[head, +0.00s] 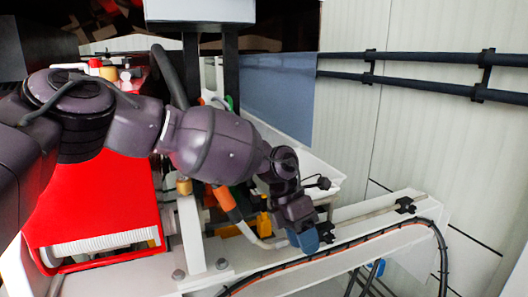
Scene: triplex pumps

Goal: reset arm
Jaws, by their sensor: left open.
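My left arm comes in from the left in the head view and reaches down to the middle right. Its left gripper (300,232) is open, just above the white beam (375,237). A rounded blue piece (307,241) shows at the gripper's tip; I cannot tell whether it is part of the gripper or a separate thing. The fingers are small and partly hidden by the wrist. My right gripper is not in view.
A red machine housing (100,200) stands behind the arm at left. Black pipes (430,88) run along the pale wall at right. Orange-and-white hoses (232,208) and a white post (191,235) stand close to the arm. A black cable (350,243) runs along the beam.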

